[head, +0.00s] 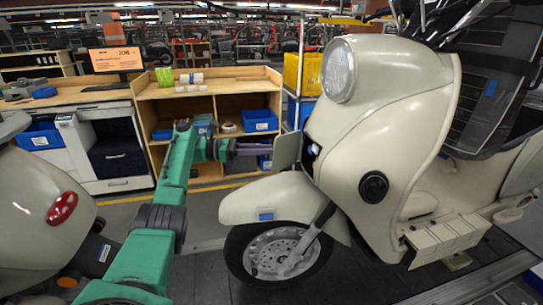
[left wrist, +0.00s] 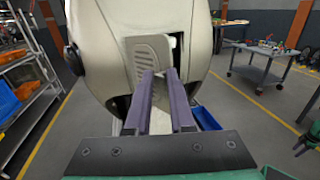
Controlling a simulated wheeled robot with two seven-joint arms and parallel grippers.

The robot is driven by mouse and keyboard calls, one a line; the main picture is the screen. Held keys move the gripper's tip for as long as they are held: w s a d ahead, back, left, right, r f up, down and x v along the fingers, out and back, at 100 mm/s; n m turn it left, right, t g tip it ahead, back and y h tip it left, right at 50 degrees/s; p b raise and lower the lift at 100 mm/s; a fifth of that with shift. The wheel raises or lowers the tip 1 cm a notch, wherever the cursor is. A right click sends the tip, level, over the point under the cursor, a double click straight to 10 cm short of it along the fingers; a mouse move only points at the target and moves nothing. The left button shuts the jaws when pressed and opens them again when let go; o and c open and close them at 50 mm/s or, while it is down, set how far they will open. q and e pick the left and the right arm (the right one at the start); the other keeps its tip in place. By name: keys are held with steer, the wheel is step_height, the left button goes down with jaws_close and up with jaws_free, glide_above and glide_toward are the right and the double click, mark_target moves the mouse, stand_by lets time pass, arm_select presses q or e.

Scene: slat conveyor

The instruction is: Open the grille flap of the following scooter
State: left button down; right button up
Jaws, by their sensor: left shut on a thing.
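The cream scooter (head: 400,110) stands at the right of the head view, its front shield facing left. Its grille flap (head: 287,152) stands out from the front shield above the front fender, with a dark gap behind it. In the left wrist view the slotted flap (left wrist: 148,55) sits in the middle of the cream body. My left gripper (head: 262,149) reaches it from the left; in the wrist view its two purple fingers (left wrist: 160,76) are close together at the flap's lower edge. It is shut on the flap; the exact grip is partly hidden.
Another cream scooter with a red tail light (head: 62,208) stands at the left, near my green arm. A wooden workbench (head: 215,90) with blue bins (head: 260,121) is behind. A wheeled table (left wrist: 268,65) stands at the right of the wrist view, with clear floor before it.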

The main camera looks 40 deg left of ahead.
arm_select(q)
steer(key=shift+w+r, duration=0.15)
steer(key=shift+w, duration=0.05)
stand_by(0.3)
steer(key=c, duration=1)
jaws_free()
steer(key=shift+o, duration=1.4)
steer(key=shift+w+d, duration=0.2)
steer(key=shift+w, duration=0.15)
steer(key=shift+d, duration=0.1)
steer(key=shift+f, duration=0.25)
steer(key=shift+r, duration=0.1)
